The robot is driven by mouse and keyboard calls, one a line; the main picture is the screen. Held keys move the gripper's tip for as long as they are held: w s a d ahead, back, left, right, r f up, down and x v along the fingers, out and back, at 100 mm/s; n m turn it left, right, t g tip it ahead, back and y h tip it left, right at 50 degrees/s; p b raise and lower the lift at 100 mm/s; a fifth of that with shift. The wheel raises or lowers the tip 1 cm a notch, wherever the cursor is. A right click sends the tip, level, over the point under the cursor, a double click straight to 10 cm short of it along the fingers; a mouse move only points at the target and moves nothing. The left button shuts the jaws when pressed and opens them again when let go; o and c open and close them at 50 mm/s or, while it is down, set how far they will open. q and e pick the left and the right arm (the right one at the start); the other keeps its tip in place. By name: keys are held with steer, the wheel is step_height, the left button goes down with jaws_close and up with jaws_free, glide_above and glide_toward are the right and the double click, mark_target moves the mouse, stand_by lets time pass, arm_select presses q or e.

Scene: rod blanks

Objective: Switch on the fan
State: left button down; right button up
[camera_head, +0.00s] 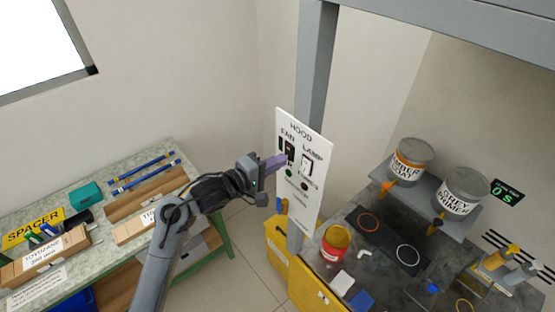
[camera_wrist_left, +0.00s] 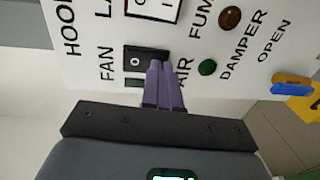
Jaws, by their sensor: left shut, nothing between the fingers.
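The white hood panel (camera_head: 311,196) is fixed to a grey post. Its black fan switch (camera_head: 290,147) sits under the word FAN; it also shows in the left wrist view (camera_wrist_left: 137,55), a dark rocker in a frame. My left gripper (camera_head: 283,159) is shut and empty. Its purple fingers (camera_wrist_left: 157,68) point at the panel, and their tips overlap the lower edge of the fan switch in the wrist view. I cannot tell if they touch it. My right gripper is not in view.
A white lamp switch (camera_head: 307,165) is right of the fan switch. A green indicator (camera_wrist_left: 207,67) and a dark red one (camera_wrist_left: 230,18) are below them. A blue damper lever (camera_wrist_left: 291,85) is at the panel's lower end. A workbench with cans (camera_head: 463,192) stands right.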

arm_select(q)
steer(key=shift+w+d, duration=0.1)
steer(key=shift+d, duration=0.05)
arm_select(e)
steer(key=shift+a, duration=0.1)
arm_select(q)
steer(key=shift+d+f, duration=0.15)
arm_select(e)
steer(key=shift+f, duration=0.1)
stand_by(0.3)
arm_select(q)
steer(key=f+v, duration=0.3)
steer(key=v, duration=1)
steer(key=shift+s+a+p, duration=0.3)
steer(key=shift+s+a, duration=0.05)
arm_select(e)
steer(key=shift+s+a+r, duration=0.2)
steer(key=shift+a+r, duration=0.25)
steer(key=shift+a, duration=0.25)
arm_select(q)
steer(key=shift+f, duration=0.15)
steer(key=shift+f, duration=0.1)
